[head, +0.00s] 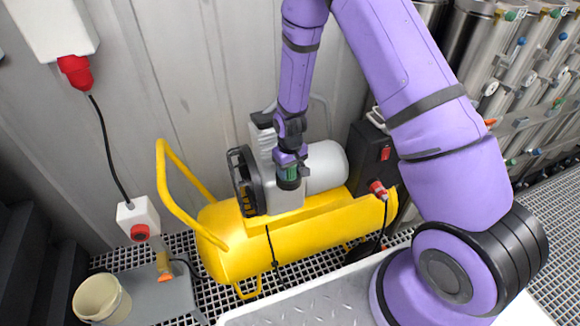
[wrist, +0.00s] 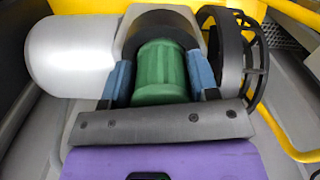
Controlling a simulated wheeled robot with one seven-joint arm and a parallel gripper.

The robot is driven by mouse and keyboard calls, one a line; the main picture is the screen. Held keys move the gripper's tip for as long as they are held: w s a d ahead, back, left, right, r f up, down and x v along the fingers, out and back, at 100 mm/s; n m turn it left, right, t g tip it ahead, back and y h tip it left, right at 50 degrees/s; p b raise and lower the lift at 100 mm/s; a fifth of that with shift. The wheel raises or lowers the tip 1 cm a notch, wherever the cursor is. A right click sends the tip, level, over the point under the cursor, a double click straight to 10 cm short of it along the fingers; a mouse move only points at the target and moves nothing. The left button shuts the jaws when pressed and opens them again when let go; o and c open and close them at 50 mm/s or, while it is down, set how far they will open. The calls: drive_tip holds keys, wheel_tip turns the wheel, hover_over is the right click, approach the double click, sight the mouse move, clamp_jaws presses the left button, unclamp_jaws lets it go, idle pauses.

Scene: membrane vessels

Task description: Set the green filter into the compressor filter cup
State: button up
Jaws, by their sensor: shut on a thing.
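The green filter (wrist: 160,73) is a ribbed cylinder. My gripper (wrist: 161,85) is shut on it, with one blue finger pad on each side. In the head view the filter (head: 288,172) shows small below my gripper (head: 289,168), at the grey pump block of the yellow compressor (head: 230,242).
A silver cylinder (head: 326,166) and a black fan guard (head: 243,180) flank the pump block closely. A black switch box (head: 374,155) stands at the right. A yellow handle (head: 164,180) rises at the left. A beige bucket (head: 101,298) stands at the lower left.

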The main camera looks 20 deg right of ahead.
drive_tip(key=shift+f, duration=0.1)
drive_tip(key=o, duration=1)
wheel_tip(320, 180, up, 11)
drive_tip(key=shift+f, duration=0.1)
idle(0.7)
